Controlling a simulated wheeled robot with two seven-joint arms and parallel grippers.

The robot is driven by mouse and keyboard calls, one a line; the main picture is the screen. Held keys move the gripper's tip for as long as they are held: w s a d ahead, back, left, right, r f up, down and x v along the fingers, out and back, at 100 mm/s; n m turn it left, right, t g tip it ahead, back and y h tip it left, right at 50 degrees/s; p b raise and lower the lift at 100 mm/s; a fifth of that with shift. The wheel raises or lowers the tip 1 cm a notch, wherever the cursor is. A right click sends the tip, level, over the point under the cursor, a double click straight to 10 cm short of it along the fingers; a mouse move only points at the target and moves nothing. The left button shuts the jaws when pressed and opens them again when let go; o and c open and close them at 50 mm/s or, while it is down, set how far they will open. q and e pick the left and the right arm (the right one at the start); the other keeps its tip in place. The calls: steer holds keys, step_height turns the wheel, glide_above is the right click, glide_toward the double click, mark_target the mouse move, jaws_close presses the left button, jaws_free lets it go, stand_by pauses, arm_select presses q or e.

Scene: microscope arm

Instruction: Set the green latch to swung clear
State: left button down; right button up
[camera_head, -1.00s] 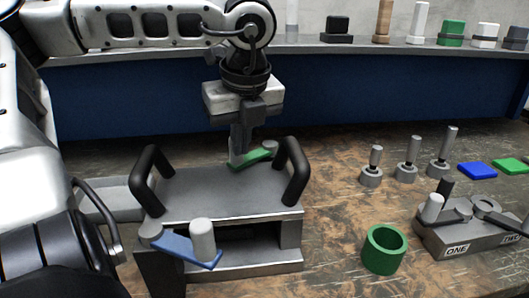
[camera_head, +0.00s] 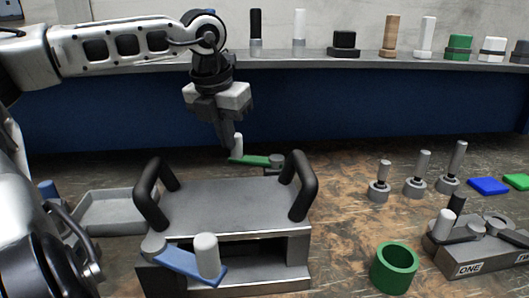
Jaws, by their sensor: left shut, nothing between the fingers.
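The green latch (camera_head: 256,160) is at the back edge of the grey metal block (camera_head: 225,200). Its round grey pivot (camera_head: 277,160) is at the right end, and a pale upright peg (camera_head: 237,146) stands at its left end. The arm points left and lies along or just past the block's back edge. My left gripper (camera_head: 228,146) is shut and empty, pointing down just left of the peg; I cannot tell whether they touch. My right gripper is out of view.
Two black handles (camera_head: 152,195) (camera_head: 303,185) rise from the block's sides. A blue latch (camera_head: 182,261) with a grey peg is at its front. A grey tray (camera_head: 110,212) lies left. A green ring (camera_head: 394,268) and a block labelled ONE (camera_head: 475,250) stand right.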

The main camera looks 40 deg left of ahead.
arm_select(q)
steer(key=shift+w+a+m, duration=0.25)
steer(key=shift+m, duration=0.15)
steer(key=shift+w+a+p, duration=0.35)
steer(key=shift+w, duration=0.05)
